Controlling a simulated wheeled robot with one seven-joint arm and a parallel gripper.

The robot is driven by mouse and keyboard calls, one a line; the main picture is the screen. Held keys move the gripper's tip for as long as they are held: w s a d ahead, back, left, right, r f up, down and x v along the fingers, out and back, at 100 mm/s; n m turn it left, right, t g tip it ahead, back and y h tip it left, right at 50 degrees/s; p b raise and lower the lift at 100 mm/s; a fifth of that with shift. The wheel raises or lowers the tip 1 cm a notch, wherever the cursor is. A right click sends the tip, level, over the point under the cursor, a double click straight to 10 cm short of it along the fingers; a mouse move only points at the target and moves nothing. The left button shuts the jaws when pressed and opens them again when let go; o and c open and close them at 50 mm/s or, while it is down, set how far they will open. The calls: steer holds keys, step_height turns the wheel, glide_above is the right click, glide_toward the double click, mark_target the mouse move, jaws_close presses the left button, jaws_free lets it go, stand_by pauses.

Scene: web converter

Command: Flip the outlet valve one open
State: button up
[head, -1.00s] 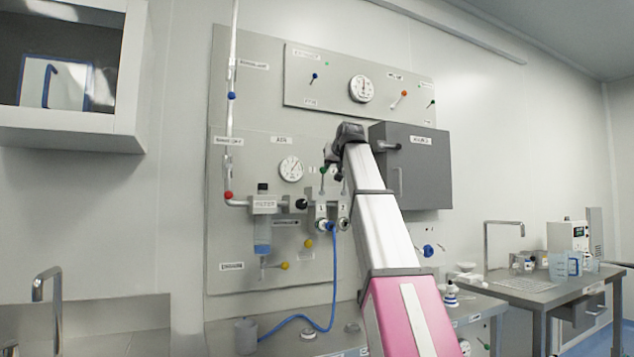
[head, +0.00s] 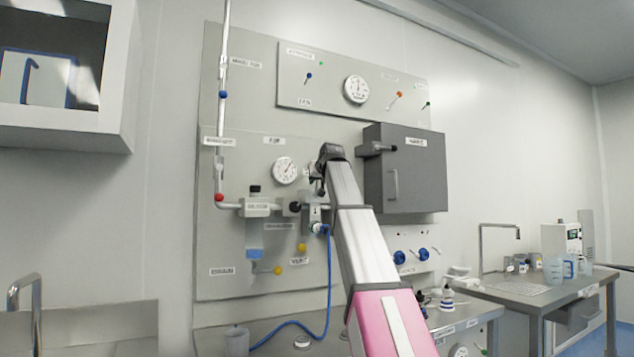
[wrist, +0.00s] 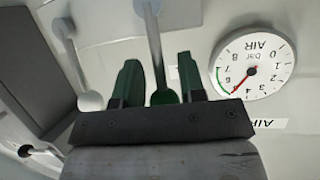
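In the wrist view my gripper (wrist: 160,62) has two dark green fingers set apart. A lever with a green knob (wrist: 165,97) stands between them, with gaps on both sides; I cannot tell whether a finger touches it. A second lever with a white knob (wrist: 91,101) is left of the fingers. In the head view my gripper (head: 318,182) is at the panel, above the small outlet valve block (head: 312,214). My arm and gripper hide the green knob and most of the second outlet there.
A pressure gauge (wrist: 253,64) is close on the right in the wrist view. A grey box (head: 410,175) juts out right of my arm. A blue hose (head: 328,270) hangs from the outlets, beside a filter (head: 256,220). A yellow knob (head: 301,247) is below.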

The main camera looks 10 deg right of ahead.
steer(key=shift+w+f, duration=0.15)
steer(key=shift+w, duration=0.25)
jaws_close()
